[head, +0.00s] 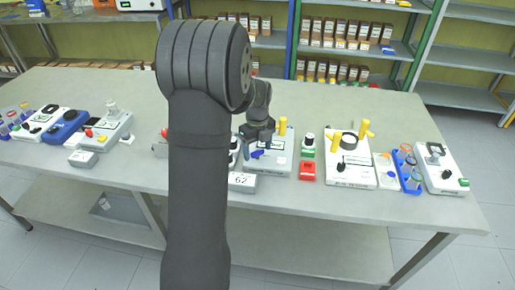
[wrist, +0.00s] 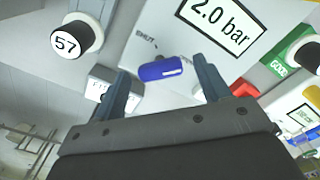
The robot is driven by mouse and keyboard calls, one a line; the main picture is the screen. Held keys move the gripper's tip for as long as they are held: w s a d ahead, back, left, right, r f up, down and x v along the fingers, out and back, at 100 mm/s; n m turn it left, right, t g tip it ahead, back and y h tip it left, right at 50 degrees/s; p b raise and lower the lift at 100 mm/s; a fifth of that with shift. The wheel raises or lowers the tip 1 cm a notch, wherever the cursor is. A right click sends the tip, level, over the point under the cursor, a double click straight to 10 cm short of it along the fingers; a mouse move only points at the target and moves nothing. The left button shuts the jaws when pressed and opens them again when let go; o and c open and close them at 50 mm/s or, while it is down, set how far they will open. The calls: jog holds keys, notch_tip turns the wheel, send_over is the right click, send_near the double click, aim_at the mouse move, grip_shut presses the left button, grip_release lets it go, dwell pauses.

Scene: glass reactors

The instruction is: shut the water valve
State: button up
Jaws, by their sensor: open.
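The water valve appears to be the blue handle (wrist: 161,68) on a white panel in the wrist view. A label reading "SHUT" is printed near it, with a small mark between. The handle also shows in the head view (head: 257,154), just below my gripper (head: 258,141). In the wrist view my gripper (wrist: 164,77) is open, with one finger on each side of the handle and gaps on both sides. Whether the fingertips are level with the handle is hard to tell. The handle lies nearly level in the picture, tilted slightly.
A "2.0 bar" display (wrist: 222,20) is on the same panel. In the head view, a red box (head: 307,171) and a white unit with yellow parts (head: 349,175) stand to the right.

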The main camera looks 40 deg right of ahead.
jog(key=shift+f, duration=0.1)
jog(key=c, duration=1)
jog(key=shift+n, duration=0.4)
jog(key=n, duration=0.8)
jog(key=shift+n, duration=0.3)
jog(key=n, duration=0.4)
jog(key=shift+n, duration=2.2)
